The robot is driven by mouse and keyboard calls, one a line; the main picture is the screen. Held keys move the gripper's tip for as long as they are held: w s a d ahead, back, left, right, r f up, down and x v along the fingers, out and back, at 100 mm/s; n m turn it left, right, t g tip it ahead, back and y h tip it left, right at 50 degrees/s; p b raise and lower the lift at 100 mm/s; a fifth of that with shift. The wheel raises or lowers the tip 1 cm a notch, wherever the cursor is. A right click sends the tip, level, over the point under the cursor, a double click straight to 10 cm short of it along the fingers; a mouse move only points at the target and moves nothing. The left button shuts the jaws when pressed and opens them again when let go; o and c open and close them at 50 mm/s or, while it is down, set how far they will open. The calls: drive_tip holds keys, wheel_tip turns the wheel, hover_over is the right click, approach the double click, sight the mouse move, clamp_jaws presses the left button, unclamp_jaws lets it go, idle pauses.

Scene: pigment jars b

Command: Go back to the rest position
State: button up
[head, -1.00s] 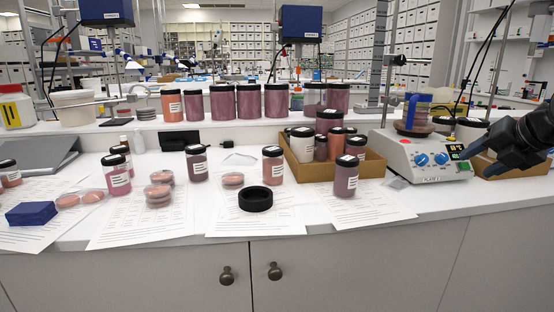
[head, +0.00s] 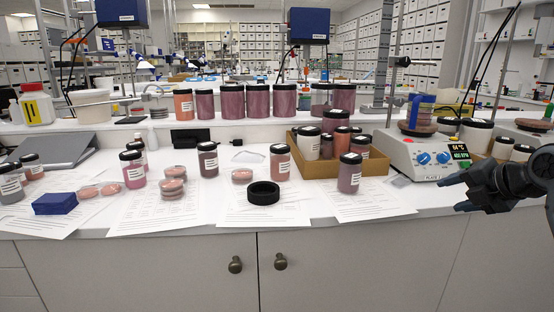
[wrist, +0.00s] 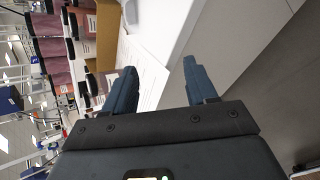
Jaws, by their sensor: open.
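My gripper (head: 463,194) is at the right of the head view, in front of the bench's front edge and near the hotplate. Its two fingers are apart with nothing between them. In the wrist view my gripper (wrist: 157,88) also shows open and empty, with the bench edge and cabinet front beyond it. Labelled pigment jars stand on the bench, among them a purple jar (head: 349,173) at the front, a pinkish jar (head: 280,162) and a dark mauve jar (head: 208,159). The gripper touches none of them.
A hotplate (head: 428,160) with a lit display stands left of my gripper. A cardboard tray (head: 372,168) of jars, a black ring (head: 263,193), a blue box (head: 55,203) and several papers lie on the bench. The floor side before the cabinets (head: 350,265) looks clear.

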drive_tip(key=s+a+f+m+t+p, duration=0.1)
drive_tip(key=s+a+f+m, duration=0.45)
drive_tip(key=a+f, duration=0.3)
drive_tip(key=s+a+f+m+t+p, duration=0.1)
drive_tip(key=s+a+f+m+t, duration=0.1)
drive_tip(key=s+a+f+m, duration=0.75)
drive_tip(key=s+a+f, duration=0.1)
drive_tip(key=s+a, duration=0.25)
drive_tip(key=s+a+m+h+p, duration=0.2)
drive_tip(key=s+m, duration=0.4)
drive_tip(key=s, duration=1.4)
drive_tip(key=s+d+r+m+t, duration=0.1)
drive_tip(key=s+r+m, duration=0.2)
drive_tip(key=s+r, duration=0.7)
drive_tip(key=s, duration=0.4)
drive_tip(key=shift+s+d+r+m+y+p, duration=0.15)
drive_tip(key=shift+r+m+y+p, duration=0.15)
drive_tip(key=shift+r+y, duration=0.1)
